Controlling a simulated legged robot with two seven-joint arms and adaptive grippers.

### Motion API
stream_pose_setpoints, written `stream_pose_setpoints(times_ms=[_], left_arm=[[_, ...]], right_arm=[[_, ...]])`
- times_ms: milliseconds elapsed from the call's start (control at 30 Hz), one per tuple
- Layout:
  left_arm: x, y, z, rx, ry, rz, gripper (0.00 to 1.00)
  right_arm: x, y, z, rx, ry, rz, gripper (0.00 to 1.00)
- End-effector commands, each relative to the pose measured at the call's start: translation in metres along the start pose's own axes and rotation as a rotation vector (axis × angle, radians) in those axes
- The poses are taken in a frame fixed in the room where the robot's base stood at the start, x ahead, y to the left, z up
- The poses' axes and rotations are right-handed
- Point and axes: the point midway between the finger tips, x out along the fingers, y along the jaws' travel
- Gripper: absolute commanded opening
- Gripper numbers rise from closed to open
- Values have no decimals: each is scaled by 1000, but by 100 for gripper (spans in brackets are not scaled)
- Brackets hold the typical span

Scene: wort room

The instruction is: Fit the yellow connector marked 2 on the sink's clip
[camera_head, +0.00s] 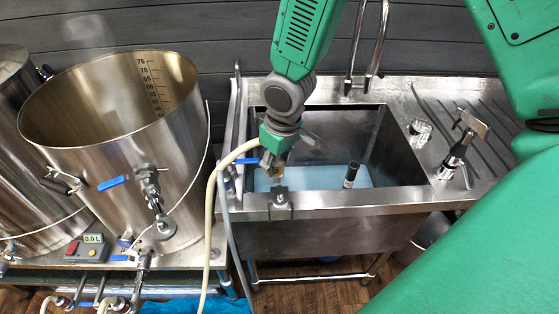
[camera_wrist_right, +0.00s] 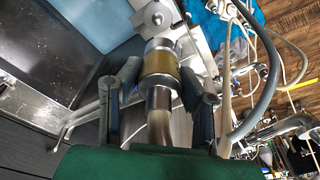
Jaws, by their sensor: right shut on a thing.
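My right gripper (camera_head: 272,160) hangs over the front left of the sink (camera_head: 390,200). In the right wrist view, its two dark fingers (camera_wrist_right: 160,88) are shut on the yellow-banded metal connector (camera_wrist_right: 160,68). The mark 2 cannot be read. In the head view, the connector (camera_head: 273,174) shows only as a small yellowish part below the fingers. The sink's clip (camera_head: 281,203) is a grey metal piece on the front rim, just below and slightly right of the connector. The clip (camera_wrist_right: 152,18) also shows just beyond the connector's end; whether they touch cannot be told. My left gripper is not in view.
A large steel kettle (camera_head: 110,130) stands left of the sink. A cream hose (camera_head: 211,200) runs down beside it from near my right gripper. A black upright piece (camera_head: 351,175) stands in the sink.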

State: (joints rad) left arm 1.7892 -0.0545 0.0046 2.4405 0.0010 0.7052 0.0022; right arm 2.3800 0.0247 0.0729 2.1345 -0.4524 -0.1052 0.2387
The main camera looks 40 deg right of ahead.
Motion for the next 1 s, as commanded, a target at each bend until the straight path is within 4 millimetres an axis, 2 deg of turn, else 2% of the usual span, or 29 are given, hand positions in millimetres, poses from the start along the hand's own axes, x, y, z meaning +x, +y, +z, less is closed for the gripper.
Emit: stream_pose_setpoints(times_ms=[33,367,600,1000], left_arm=[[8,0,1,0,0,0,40],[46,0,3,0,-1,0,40],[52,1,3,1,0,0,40],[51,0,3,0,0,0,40]], right_arm=[[9,2,2,3,0,-3,0],[49,10,10,5,2,-12,0],[61,4,10,2,1,-5,0],[62,5,11,3,2,-7,0]])
